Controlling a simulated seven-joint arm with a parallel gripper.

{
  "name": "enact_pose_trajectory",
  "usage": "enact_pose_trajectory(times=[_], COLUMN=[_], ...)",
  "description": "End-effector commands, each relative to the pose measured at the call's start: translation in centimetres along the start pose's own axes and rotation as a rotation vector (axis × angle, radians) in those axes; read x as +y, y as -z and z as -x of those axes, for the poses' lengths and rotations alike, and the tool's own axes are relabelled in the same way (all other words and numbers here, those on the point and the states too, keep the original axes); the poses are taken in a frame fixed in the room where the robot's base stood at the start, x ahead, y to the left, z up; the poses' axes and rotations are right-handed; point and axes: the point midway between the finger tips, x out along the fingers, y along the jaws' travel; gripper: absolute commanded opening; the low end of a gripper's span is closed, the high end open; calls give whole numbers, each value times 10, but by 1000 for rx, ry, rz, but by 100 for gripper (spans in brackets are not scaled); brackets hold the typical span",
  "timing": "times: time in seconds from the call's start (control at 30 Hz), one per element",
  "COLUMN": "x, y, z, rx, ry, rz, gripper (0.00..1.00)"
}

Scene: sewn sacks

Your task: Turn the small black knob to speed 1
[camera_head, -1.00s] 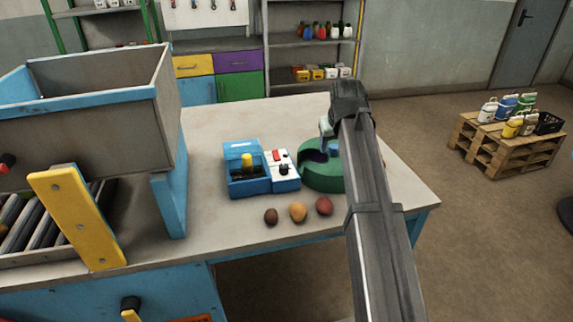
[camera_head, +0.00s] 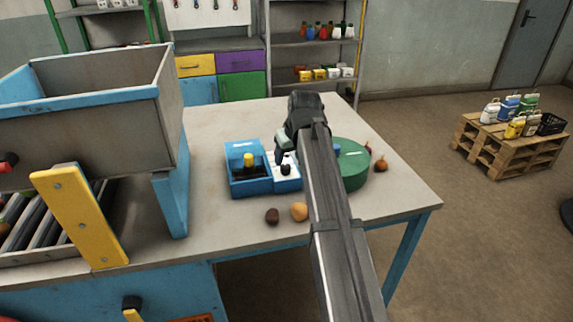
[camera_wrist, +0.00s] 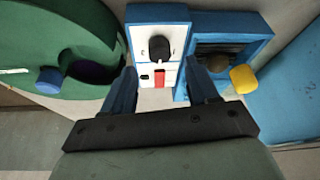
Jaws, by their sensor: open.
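The small black knob (camera_head: 286,170) sits on the white top of a blue control box (camera_head: 290,185) on the table. In the wrist view the knob (camera_wrist: 159,48) stands on the white panel (camera_wrist: 168,64), with a red switch (camera_wrist: 159,77) near it. My gripper (camera_head: 285,150) is over the control box in the head view, and its hand partly covers the panel. In the wrist view my gripper (camera_wrist: 165,75) is open, with one finger on each side of the panel's near end. The knob lies beyond the fingertips, between their lines, and nothing is held. The speed marks are too small to read.
A blue tray box with a yellow knob (camera_head: 248,160) adjoins the control box. A green round bowl (camera_head: 352,165) stands to its right, partly behind my arm. Round brown and orange items (camera_head: 299,212) lie in front. A large grey hopper (camera_head: 100,130) stands left.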

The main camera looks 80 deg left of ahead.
Motion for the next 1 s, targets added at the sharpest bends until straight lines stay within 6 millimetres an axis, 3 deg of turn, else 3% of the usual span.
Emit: enact_pose_trajectory(times=[0.1,0.3,0.77,1.0], x=[0,0,0,0], y=[0,0,0,0], z=[-20,-40,-49,-49], rx=[-1,-1,0,0], ry=[0,0,0,0], rz=[0,0,0,0], gripper=[59,59,59,37])
